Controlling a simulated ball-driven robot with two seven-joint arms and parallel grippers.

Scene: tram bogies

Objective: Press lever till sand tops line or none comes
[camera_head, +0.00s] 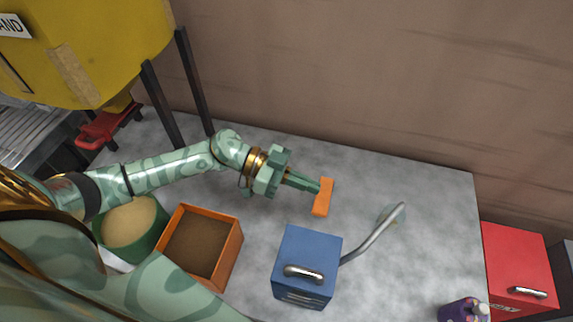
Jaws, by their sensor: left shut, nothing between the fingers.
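A yellow hopper (115,50) on dark legs stands at the upper left, with a label ending in "AND". A red part that looks like a lever (103,128) is under its outlet. A green round container (130,221) holds pale sand; no fill line on it can be made out. My arm partly hides it. My left gripper (318,188) is shut and empty, well to the right of the hopper and lever. Its tips are beside a small orange bar (322,202); I cannot tell if they touch it. My right gripper is not in view.
An orange box (236,250) with brown filling stands beside the green container. A blue box (312,248) with a handle is at front centre, next to a bent grey tube (375,236). A red box (517,262) and purple item (461,310) are at right. The grey tabletop (435,190) is mostly clear at back right.

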